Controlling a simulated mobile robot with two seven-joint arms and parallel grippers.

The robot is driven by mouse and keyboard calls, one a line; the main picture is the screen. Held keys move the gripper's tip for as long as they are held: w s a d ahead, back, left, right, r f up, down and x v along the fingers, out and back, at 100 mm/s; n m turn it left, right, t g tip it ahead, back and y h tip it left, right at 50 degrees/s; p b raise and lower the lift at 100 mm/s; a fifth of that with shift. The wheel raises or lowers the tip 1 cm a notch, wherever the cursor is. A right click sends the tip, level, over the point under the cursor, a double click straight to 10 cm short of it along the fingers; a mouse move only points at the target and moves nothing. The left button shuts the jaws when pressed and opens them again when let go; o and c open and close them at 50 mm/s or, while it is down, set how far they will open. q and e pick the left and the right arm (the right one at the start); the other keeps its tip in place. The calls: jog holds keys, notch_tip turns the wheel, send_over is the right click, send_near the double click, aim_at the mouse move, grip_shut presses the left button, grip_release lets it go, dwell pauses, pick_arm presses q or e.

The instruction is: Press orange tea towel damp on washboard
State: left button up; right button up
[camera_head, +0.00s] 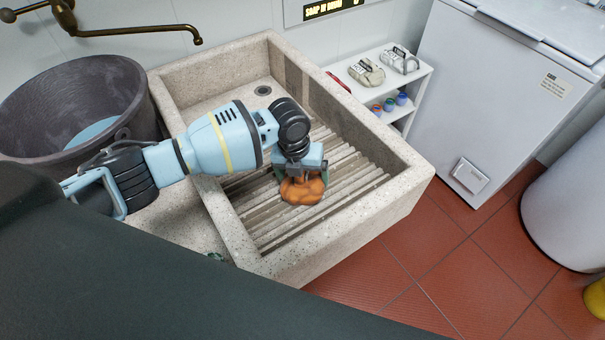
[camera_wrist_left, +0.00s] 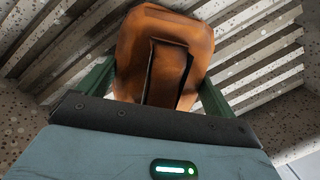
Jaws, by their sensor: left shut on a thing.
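The orange tea towel (camera_head: 303,190) is a bunched lump low on the ribbed washboard (camera_head: 345,180) inside the stone sink. My left gripper (camera_head: 301,178) points down from above and is shut on the towel. In the left wrist view the towel (camera_wrist_left: 165,50) sits between the two green fingers, with the pale ribs of the washboard (camera_wrist_left: 255,60) behind it. The towel appears to be at the ribs; whether it presses on them I cannot tell. My right gripper is not in view.
The stone sink's raised rim (camera_head: 408,172) surrounds the washboard, with a drain (camera_head: 262,90) at the back. A dark tub (camera_head: 60,110) with water stands at left under a brass tap (camera_head: 140,30). A white shelf (camera_head: 425,80) and white chest (camera_head: 500,80) stand at right.

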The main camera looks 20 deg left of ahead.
pick_arm(q)
jog(key=shift+s+f, duration=0.1)
jog(key=shift+f, duration=0.1)
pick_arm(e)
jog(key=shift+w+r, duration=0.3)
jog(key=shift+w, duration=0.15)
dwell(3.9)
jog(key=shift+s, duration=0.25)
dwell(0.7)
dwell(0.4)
pick_arm(q)
jog(key=shift+r+p, duration=0.95)
jog(key=shift+r, duration=0.85)
jog(key=shift+r+p, duration=1)
jog(key=shift+r, duration=1.5)
jog(key=shift+f, duration=0.1)
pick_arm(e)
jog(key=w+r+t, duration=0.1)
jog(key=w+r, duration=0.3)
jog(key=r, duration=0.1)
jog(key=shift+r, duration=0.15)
